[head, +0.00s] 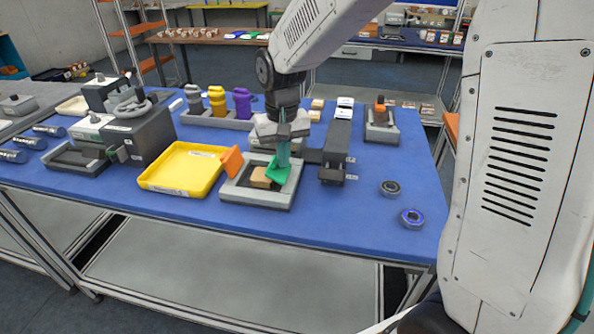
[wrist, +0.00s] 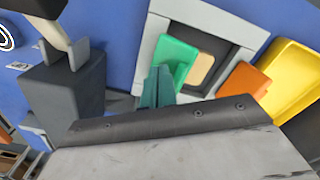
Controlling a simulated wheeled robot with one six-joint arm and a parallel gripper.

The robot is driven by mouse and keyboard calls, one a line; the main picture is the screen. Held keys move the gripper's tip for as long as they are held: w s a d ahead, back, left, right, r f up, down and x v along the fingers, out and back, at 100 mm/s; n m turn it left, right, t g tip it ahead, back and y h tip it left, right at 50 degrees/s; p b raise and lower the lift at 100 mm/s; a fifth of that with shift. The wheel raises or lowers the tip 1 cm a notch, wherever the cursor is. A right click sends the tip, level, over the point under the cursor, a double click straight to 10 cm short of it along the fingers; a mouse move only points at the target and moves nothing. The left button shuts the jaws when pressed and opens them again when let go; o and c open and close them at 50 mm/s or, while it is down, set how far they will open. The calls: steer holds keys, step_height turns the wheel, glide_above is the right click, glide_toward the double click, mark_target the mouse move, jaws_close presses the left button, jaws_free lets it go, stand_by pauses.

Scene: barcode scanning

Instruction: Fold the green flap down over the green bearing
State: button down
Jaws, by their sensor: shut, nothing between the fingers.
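The green flap (head: 278,172) is at the right side of an open box in a grey fixture (head: 262,199). It looks tilted partway inward; its exact angle is hard to tell. It also shows in the wrist view (wrist: 176,56). My gripper (head: 283,158) is shut and empty, with its teal fingertips (wrist: 157,86) close beside or against the flap; I cannot tell if they touch. A tan piece (head: 261,178) shows in the box, also in the wrist view (wrist: 201,71). I cannot make out a green bearing.
An orange flap (head: 231,160) stands raised at the fixture's left, beside a yellow tray (head: 185,168). A dark grey device (head: 334,150) stands close on the right. A dark bearing (head: 390,188) and a blue-marked bearing (head: 412,218) lie farther right, with clear blue mat around them.

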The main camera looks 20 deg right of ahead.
steer(key=s+d+r, duration=0.3)
steer(key=d+r, duration=0.1)
steer(key=r, duration=0.6)
steer(key=shift+d, duration=0.35)
stand_by(0.6)
steer(key=s+d+t, duration=0.1)
steer(key=s+d, duration=0.1)
steer(key=s, duration=2.2)
steer(key=shift+s+d+n, duration=0.35)
steer(key=shift+s+n, duration=0.05)
